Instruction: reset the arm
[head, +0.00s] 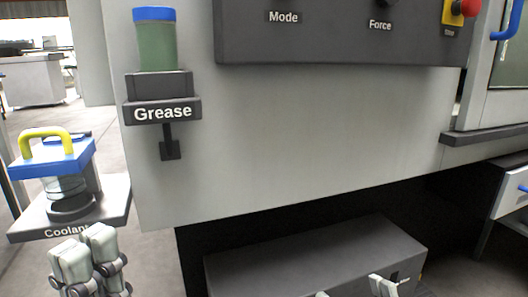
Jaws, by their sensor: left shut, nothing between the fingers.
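My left gripper (84,253) is at the lower left, its two pale fingers close together, shut and empty. It is in front of and below the Coolant shelf (112,212) in the picture. My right gripper (352,289) shows only as pale fingertips at the bottom edge, right of the middle. A gap lies between these tips, and the rest of it is cut off by the frame. I see nothing held in either gripper.
A blue-lidded Coolant container (62,160) with a yellow handle stands on its shelf. A green Grease jar (156,45) sits in a holder on the machine panel (300,140). A dark box (310,258) is low under the machine. A red button (470,7) is at top right.

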